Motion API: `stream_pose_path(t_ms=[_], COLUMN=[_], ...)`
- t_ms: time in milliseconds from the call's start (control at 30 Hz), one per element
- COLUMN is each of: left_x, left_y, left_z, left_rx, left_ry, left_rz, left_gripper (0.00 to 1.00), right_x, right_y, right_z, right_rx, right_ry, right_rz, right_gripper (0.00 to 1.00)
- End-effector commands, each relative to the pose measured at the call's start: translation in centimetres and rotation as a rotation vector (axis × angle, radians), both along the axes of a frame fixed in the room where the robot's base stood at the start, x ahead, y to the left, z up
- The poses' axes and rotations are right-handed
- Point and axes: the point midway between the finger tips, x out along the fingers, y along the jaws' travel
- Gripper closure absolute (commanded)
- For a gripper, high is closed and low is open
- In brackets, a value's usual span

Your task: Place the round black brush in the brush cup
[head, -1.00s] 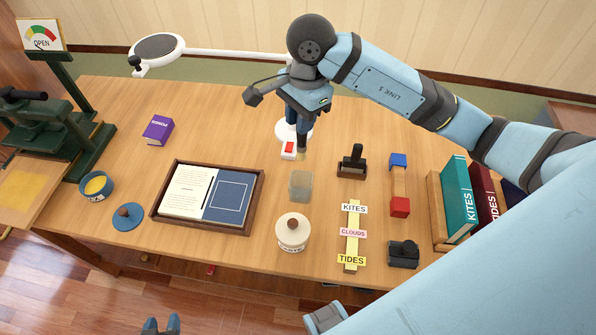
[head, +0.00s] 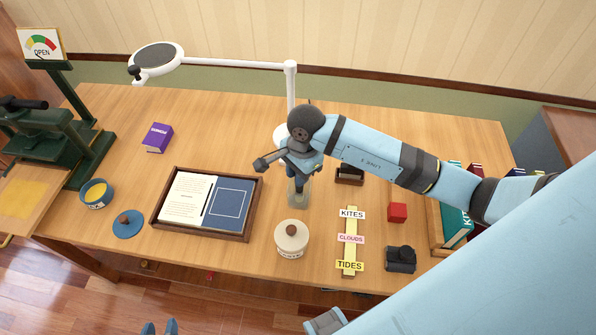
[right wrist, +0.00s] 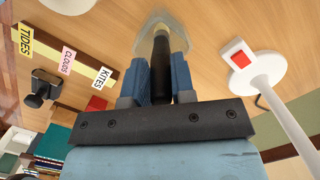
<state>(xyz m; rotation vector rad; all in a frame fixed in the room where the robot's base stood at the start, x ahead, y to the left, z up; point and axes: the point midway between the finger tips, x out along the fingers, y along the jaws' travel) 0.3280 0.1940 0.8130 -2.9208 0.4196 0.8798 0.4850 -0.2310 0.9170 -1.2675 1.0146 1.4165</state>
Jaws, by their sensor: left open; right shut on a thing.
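The brush cup is a clear, see-through cup (head: 299,197) standing on the table between the framed tray and the label strip. It also shows in the right wrist view (right wrist: 178,27). My right gripper (head: 298,184) is directly over the cup, pointing down. In the right wrist view its blue fingers (right wrist: 160,84) are shut on the round black brush (right wrist: 160,66). The brush's far end lies within the cup's outline; how deep it sits is hard to tell. My left gripper (head: 160,328) is open and empty at the bottom edge, in front of the table.
A white jar with a knobbed lid (head: 292,238) stands just in front of the cup. The wooden tray with the open book (head: 245,232) is to the left. The label strip (head: 350,256) and a black stamp (head: 401,259) are to the right. A lamp pole (head: 291,95) rises behind.

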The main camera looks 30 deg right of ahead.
Motion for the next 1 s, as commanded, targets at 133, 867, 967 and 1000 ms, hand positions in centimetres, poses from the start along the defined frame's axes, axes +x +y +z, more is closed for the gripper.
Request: stream_pose_path(t_ms=[133,867,967,1000], left_x=[0.0,0.0,0.0,0.0], left_y=[0.0,-0.1,-0.1,-0.1], left_z=[0.0,-0.2,-0.5,-0.6], left_rx=[0.000,-0.001,-0.001,-0.001], left_ry=[-0.001,-0.001,-0.001,-0.001], left_rz=[0.000,-0.001,-0.001,-0.001], left_gripper=[0.57,0.57,0.57,0.57], right_x=[0.0,0.1,0.2,0.2], right_y=[0.0,-0.2,-0.5,-0.6], right_z=[0.1,1.4,3.3,4.3], right_rx=[0.000,0.000,-0.002,-0.002], right_ry=[-0.001,-0.003,-0.005,-0.007], right_rz=[0.000,0.002,0.002,0.002], right_gripper=[1.00,0.51,0.51,0.51])
